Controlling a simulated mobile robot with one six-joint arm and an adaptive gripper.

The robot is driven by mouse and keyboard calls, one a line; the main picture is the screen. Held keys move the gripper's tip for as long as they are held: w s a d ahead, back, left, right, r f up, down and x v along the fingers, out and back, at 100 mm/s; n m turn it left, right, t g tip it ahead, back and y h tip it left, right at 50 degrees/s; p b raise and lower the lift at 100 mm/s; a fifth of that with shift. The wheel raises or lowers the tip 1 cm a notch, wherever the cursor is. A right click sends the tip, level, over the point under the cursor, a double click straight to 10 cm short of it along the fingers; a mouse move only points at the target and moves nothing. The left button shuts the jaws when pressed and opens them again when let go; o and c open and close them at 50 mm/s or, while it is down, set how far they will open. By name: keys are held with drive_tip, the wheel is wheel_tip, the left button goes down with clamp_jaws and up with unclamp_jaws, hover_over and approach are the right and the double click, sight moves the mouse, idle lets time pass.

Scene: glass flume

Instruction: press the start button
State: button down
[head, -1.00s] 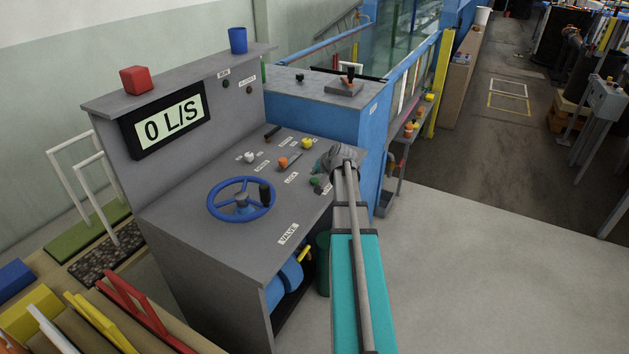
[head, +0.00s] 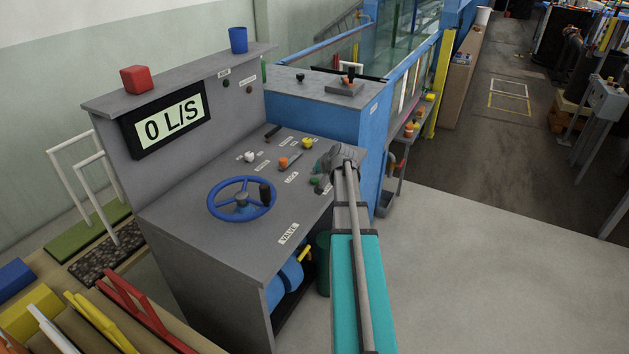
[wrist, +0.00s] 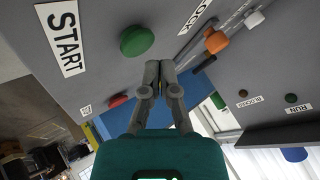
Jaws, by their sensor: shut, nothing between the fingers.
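The green start button (wrist: 137,41) is a round knob beside the START label (wrist: 64,38) in the wrist view. It also shows in the head view (head: 314,181) on the right part of the desk top, partly by my gripper. My gripper (wrist: 160,66) is shut and empty. In the wrist view its fingertips appear just beside the button, with a visible gap in the picture; the height between them is hard to tell. In the head view my gripper (head: 322,168) is over the desk's right end, its tips partly hidden.
A red button (wrist: 118,101) is close to my fingers. An orange knob (head: 283,162), a yellow knob (head: 307,143), a white knob (head: 249,157) and a blue handwheel (head: 267,203) stand on the desk. The display (head: 170,119) reads 0 L/S. The RUN lamp (head: 225,83) looks dark.

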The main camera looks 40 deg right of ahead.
sight(315, 180)
drive_tip(key=shift+f, duration=0.35)
drive_tip(key=shift+f+b, duration=0.5)
drive_tip(key=shift+b, duration=0.25)
idle(0.8)
drive_tip(key=shift+r+p, duration=1)
drive_tip(key=shift+r, duration=0.1)
wheel_tip(315, 180, up, 6)
drive_tip(key=p, duration=0.6)
idle(0.9)
